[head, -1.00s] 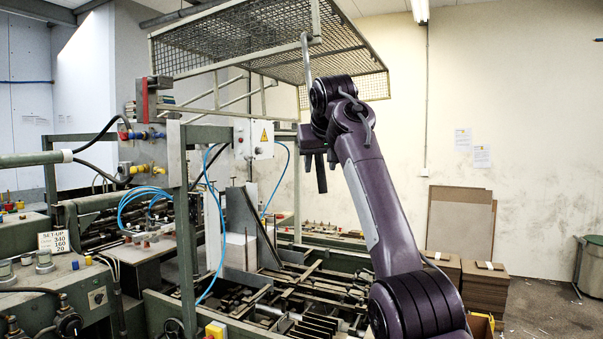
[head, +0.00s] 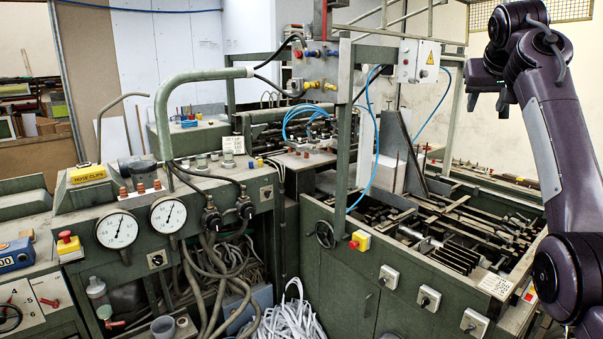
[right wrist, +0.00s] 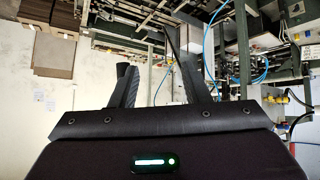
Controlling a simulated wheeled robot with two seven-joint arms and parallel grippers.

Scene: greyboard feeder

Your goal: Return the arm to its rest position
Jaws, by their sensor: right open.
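My right arm (head: 557,140) is dark purple and stands raised at the right of the head view. Its gripper (head: 487,102) hangs at the upper end, with the fingers pointing down in front of the pale wall. The gripper is high above the feeder bed and touches nothing that I can see. In the right wrist view the two dark fingers (right wrist: 157,85) stand apart with nothing between them. My left arm and left gripper are not in view.
The green feeder machine (head: 345,245) fills the middle, with a grey upright plate (head: 404,145) and blue hoses. A control console (head: 140,225) with two gauges stands at left. A mesh guard (head: 575,10) shows at upper right, close beside the arm. White strips (head: 290,318) lie on the floor.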

